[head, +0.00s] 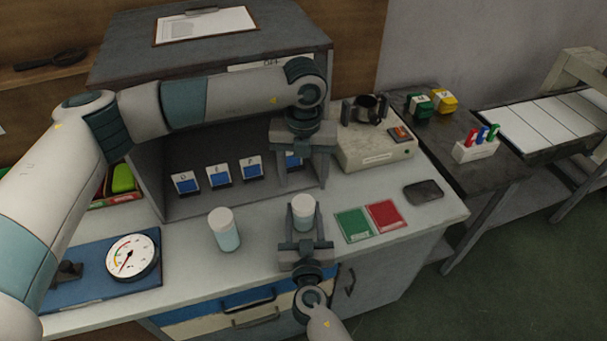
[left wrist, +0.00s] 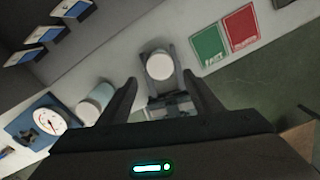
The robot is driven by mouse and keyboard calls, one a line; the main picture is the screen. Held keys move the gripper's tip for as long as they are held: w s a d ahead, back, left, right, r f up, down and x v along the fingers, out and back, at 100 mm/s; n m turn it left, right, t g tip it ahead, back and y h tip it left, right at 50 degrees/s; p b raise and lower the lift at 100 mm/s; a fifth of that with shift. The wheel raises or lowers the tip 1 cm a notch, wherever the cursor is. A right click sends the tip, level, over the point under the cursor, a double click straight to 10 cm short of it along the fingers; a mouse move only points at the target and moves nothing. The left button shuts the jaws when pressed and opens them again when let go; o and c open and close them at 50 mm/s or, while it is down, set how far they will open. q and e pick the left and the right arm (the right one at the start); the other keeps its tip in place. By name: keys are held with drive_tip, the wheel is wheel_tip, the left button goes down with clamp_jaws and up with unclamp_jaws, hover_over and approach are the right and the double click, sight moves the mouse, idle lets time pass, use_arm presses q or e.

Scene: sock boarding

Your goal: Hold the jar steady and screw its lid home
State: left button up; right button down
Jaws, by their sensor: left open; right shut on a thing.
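A jar with a white lid (head: 303,206) stands on the grey counter, held from the front by my right gripper (head: 304,226), which is shut on it. Its body is mostly hidden by the fingers. My left gripper (head: 303,186) is open, pointing down above and slightly behind this jar. In the left wrist view the white lid (left wrist: 160,66) shows beyond the gap between the left fingers (left wrist: 162,88), apart from them. I cannot tell how tightly the lid sits. A second jar (head: 226,234), pale blue with a white lid, stands upright to the left; it also shows in the left wrist view (left wrist: 97,99).
A green card (head: 354,225) and a red card (head: 385,215) lie right of the held jar. A dial gauge (head: 132,256) sits on a blue board at left. A shelf unit (head: 215,65) with several labelled cards stands behind. A beige appliance (head: 375,150) is at back right.

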sight(303, 203)
use_arm(q)
drive_tip(key=shift+f, duration=3.9)
drive_tip(key=c, duration=1.1)
